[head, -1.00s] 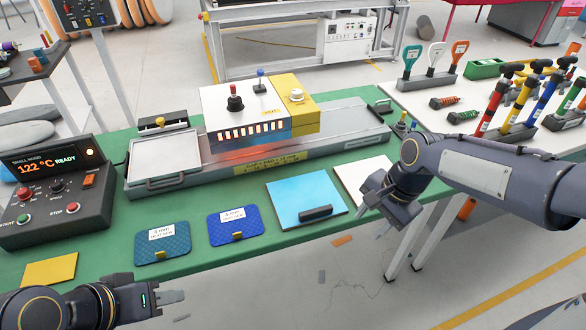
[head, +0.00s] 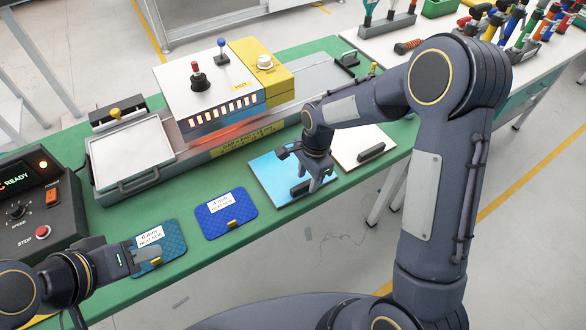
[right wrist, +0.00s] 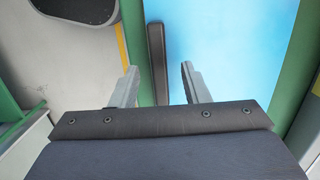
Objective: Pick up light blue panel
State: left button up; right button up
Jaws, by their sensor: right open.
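The light blue panel (head: 266,179) lies flat on the green table, with a dark bar handle (head: 299,188) along its front edge. My right gripper (head: 314,187) is above the panel's front right part, close over the handle. In the right wrist view the open fingers (right wrist: 158,86) stand either side of the dark handle (right wrist: 158,62), and the light blue panel (right wrist: 235,50) fills the right side. Whether the fingers reach down to the handle's height I cannot tell. My left gripper (head: 146,255) is at the lower left, over the teal mat; its finger gap is not clear.
A white panel with a dark handle (head: 350,142) lies right of the light blue one. A blue mat (head: 222,212) and a teal mat (head: 165,238) lie to its left. The heating machine (head: 212,95) stands behind. The green table's front edge runs close by.

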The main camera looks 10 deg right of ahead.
jog(key=shift+f, duration=0.55)
grip_shut()
jog(key=shift+r, duration=0.15)
